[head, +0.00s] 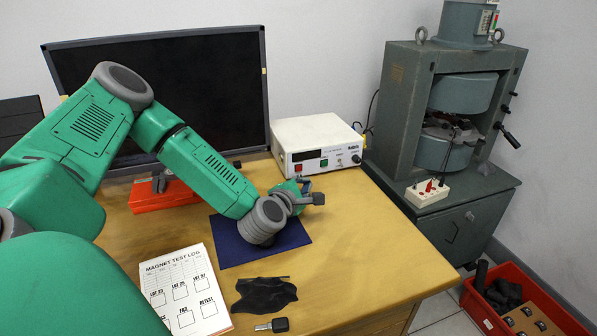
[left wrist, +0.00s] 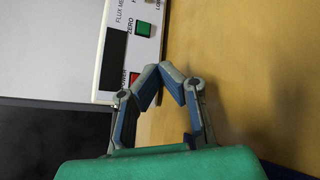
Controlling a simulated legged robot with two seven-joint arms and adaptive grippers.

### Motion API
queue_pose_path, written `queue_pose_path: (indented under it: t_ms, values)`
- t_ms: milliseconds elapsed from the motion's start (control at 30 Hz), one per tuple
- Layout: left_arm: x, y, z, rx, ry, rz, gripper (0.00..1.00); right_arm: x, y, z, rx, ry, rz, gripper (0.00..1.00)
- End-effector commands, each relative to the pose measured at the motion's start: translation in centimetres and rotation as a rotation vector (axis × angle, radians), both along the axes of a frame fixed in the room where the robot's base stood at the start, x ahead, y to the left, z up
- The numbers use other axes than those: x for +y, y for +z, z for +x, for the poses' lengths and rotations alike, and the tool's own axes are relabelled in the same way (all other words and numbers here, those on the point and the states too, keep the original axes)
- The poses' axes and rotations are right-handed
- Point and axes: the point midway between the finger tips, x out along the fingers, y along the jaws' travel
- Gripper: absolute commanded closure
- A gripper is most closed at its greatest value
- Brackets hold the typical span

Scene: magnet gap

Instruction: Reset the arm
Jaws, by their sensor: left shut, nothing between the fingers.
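My left arm comes in from the left in the head view. Its gripper (head: 316,197) is over the far right part of the blue mat (head: 289,237), in front of the white flux meter (head: 316,138). In the left wrist view the fingers of my left gripper (left wrist: 167,70) come together at the tips with nothing between them. The meter's front panel (left wrist: 134,40), with a green and a red button, is close beyond them. My right gripper is not in view.
A magnet test log (head: 184,290), a dark cloth (head: 266,294) and a key (head: 272,325) lie near the front of the desk (head: 390,240). A red box (head: 160,197) and a monitor (head: 215,75) are behind. A magnet machine (head: 401,110) and red crate (head: 555,312) stand right.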

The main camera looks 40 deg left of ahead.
Motion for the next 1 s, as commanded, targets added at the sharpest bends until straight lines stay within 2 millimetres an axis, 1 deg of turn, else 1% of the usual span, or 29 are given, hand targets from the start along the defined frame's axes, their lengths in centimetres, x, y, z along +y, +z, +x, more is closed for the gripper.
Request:
queue_pose_path:
  t_ms: [33, 100, 200, 767, 867, 967, 1000]
  values:
    - [-0.6, -0.1, -0.2, 0.001, -0.003, 0.000, 1.00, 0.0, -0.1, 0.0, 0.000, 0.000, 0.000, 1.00]
    - [-1.2, 0.0, -0.5, 0.000, -0.004, 0.001, 1.00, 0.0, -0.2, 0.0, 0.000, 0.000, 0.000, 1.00]
    - [-1.5, 0.0, -0.7, 0.001, -0.002, 0.001, 1.00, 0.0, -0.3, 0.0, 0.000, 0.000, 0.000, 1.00]
    - [-1.4, 0.0, -0.8, 0.001, -0.001, 0.000, 1.00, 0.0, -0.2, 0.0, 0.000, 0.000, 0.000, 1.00]
    - [-1.5, 0.5, -0.8, 0.000, -0.001, 0.000, 1.00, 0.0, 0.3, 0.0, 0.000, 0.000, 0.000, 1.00]
    - [-1.5, 1.9, -0.8, 0.000, -0.001, 0.001, 1.00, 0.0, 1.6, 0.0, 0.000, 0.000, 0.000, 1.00]
    - [-1.5, 2.7, -0.8, -0.001, -0.001, 0.000, 1.00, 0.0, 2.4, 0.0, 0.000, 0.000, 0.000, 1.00]
